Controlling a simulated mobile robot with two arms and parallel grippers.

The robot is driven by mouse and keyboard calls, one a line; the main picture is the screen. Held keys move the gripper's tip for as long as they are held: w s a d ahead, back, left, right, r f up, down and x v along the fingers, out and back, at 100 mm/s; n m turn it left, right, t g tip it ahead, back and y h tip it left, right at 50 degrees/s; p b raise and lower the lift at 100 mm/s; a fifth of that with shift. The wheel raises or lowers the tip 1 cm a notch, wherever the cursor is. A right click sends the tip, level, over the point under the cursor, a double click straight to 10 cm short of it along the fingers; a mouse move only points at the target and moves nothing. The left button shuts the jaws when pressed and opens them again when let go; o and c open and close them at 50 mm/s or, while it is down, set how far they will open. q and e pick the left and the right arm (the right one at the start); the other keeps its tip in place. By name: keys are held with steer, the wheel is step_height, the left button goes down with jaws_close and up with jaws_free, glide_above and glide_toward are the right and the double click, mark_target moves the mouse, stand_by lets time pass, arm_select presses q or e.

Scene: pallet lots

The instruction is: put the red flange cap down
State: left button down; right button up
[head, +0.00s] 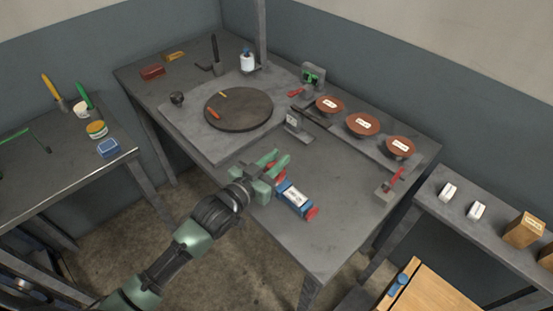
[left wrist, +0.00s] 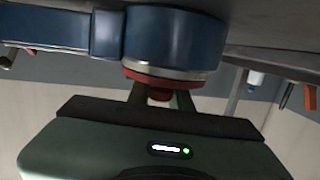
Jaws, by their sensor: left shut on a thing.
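A blue cylindrical body (head: 294,198) with a white label lies on the table. A red cap (head: 312,213) shows at its near right end. At its other end is the red flange cap (head: 279,173), partly hidden by my left gripper (head: 274,161). In the left wrist view, the red flange cap (left wrist: 160,82) is seen against the pale metal rim of the blue body (left wrist: 172,40). The left gripper's fingers (left wrist: 160,97) are shut on the cap's red stub. I cannot tell whether cap and rim touch. My right gripper is not in view.
A dark round plate (head: 239,110) stands behind the gripper. A small stand (head: 297,125) is behind the blue body. The table's front right (head: 325,250) is clear.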

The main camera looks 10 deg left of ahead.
arm_select(q)
steer(key=c, duration=1.3)
jaws_free()
steer(key=shift+f, duration=0.1)
steer(key=shift+s+a, duration=0.1)
steer(key=shift+s, duration=0.2)
steer(key=b+v, duration=0.1)
steer(key=v, duration=1)
steer(key=shift+s+r, duration=0.2)
steer(key=shift+r, duration=0.05)
